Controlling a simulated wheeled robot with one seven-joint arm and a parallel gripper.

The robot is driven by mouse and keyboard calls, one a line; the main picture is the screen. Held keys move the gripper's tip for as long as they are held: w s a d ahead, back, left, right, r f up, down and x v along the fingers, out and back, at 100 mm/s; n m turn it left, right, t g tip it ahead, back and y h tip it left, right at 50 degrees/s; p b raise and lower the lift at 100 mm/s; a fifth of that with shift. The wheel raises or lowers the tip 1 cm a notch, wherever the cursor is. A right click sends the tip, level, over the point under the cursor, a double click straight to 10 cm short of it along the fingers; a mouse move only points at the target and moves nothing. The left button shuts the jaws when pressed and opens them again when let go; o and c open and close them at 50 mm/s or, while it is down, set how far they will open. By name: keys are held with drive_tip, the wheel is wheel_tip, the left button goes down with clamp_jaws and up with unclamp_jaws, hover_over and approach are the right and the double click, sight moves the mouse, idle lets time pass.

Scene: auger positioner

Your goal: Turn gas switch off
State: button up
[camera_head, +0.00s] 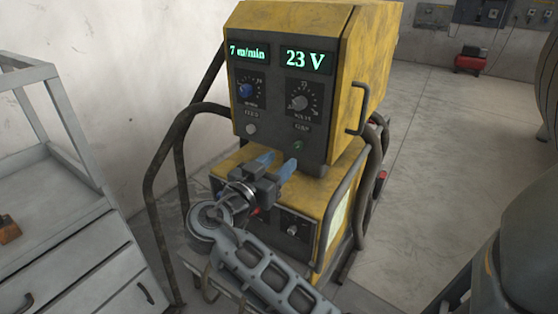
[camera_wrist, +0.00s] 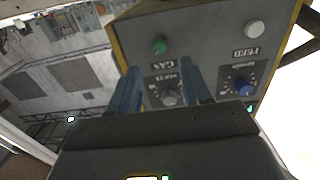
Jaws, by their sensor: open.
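The gas switch (camera_head: 298,146) is a small green knob at the lower right of the dark front panel on the yellow welding machine (camera_head: 375,50). The wrist view shows the panel upside down, with the green switch (camera_wrist: 159,46) beside its GAS label. My gripper (camera_head: 276,163) has blue fingers and is open and empty. Its right fingertip appears just below the switch in the head view. In the wrist view the fingers (camera_wrist: 162,80) stand apart, with the switch beyond them, between their lines. I see no contact; the exact gap is hard to judge.
A pale FEED button (camera_head: 251,129) sits left of the switch. A blue knob (camera_head: 246,90) and a grey volts knob (camera_head: 299,102) are above. Displays read 7 and 23 V. Dark tube rails (camera_head: 160,170) flank the machine. A grey drawer cabinet (camera_head: 85,265) stands left.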

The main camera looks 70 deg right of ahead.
sight(296, 147)
drive_tip(key=shift+p+x, duration=0.8)
drive_tip(key=shift+x, duration=3.05)
clamp_jaws()
